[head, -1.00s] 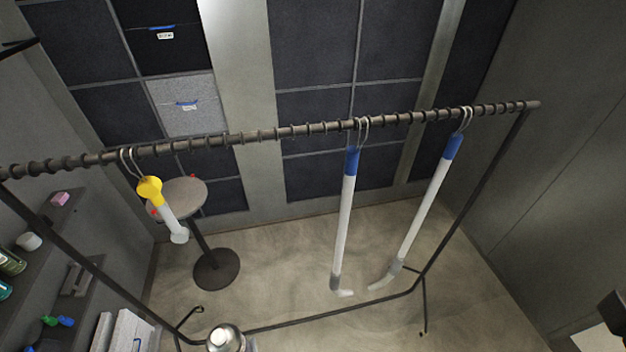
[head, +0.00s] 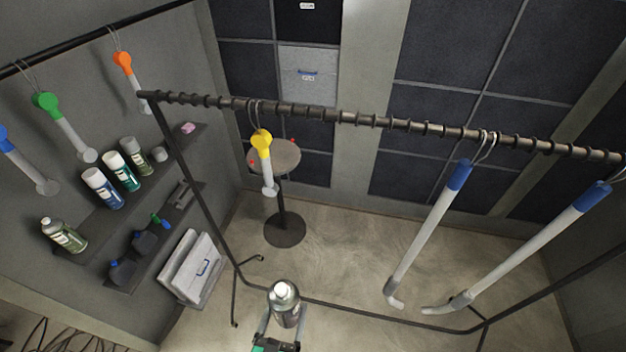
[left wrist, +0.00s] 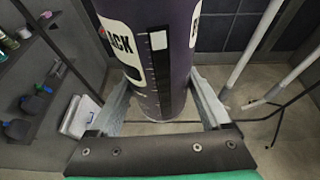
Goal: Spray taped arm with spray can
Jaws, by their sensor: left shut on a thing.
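My left gripper (head: 277,328) is shut on a dark spray can (head: 285,307) with a silver top, held upright at the bottom of the head view. In the left wrist view the can (left wrist: 155,60) fills the middle between both fingers, its dark label showing "CK". Two long white arms with blue-taped upper ends, a nearer-right one (head: 540,245) and one to its left (head: 425,235), hang from the ribbed rail (head: 375,118). A shorter white arm with a yellow end (head: 263,152) hangs further left on this rail. The can is apart from all of them. My right gripper is out of view.
A wall shelf (head: 120,200) on the left holds several spray cans and bottles. Arms with orange, green and blue ends hang from a second rail (head: 75,45). A round stool (head: 285,228) stands behind the rack. Grey boxes (head: 192,268) sit low left.

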